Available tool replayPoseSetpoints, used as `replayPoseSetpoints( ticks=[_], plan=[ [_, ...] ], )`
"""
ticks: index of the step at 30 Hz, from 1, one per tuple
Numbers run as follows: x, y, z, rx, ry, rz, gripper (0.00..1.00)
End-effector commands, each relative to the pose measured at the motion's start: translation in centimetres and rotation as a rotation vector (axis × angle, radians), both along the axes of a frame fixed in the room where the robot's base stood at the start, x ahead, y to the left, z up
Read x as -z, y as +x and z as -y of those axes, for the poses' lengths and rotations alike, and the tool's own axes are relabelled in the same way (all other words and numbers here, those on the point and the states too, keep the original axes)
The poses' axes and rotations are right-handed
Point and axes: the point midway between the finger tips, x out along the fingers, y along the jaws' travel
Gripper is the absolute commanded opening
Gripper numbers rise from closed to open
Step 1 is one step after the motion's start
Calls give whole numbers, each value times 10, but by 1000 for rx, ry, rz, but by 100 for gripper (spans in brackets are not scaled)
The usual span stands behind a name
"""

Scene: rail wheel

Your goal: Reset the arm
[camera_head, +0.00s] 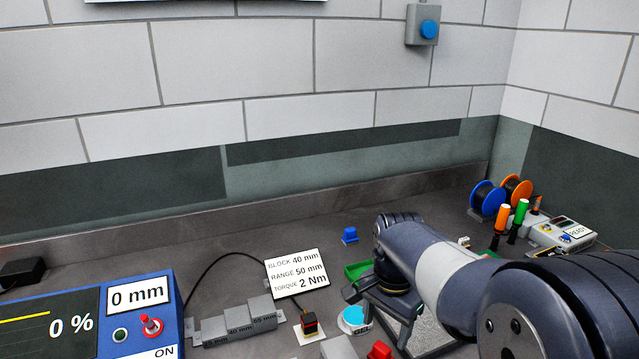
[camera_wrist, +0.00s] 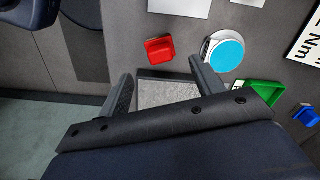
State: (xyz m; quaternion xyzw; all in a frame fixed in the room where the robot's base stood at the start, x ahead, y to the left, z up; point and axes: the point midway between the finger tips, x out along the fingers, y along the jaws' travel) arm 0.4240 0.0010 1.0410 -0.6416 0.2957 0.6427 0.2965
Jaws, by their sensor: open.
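My arm (camera_head: 450,275) reaches in from the right and bends down over the bench. My gripper (camera_wrist: 161,68) is open and empty in the wrist view, its two dark fingers spread apart. A speckled grey plate (camera_wrist: 168,92) shows below and between the fingers. A red block (camera_wrist: 159,49) lies just beyond the fingertips, and a round piece with a cyan top (camera_wrist: 227,53) lies to its right. In the head view the arm's wrist hides part of a green tray (camera_head: 357,270), and the gripper is only partly visible.
A blue block (camera_head: 349,235) stands behind the tray. A sign (camera_head: 298,273), a stepped gauge block (camera_head: 240,322) and a blue control box (camera_head: 140,315) stand to the left. Cable spools (camera_head: 488,198) and screwdrivers (camera_head: 502,218) stand at right. A blue button (camera_head: 428,28) is on the wall.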

Motion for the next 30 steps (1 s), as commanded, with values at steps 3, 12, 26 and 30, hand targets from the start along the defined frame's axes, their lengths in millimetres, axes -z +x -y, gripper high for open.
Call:
replayPoseSetpoints(
  ticks=[3,12,26,30],
  plan=[
    [26,-1,0,0,0,-6,63],
    [84,-1,0,0,0,-5,63],
    [47,0,0,0,0,1,63],
    [46,0,0,0,1,1,63]
  ],
)
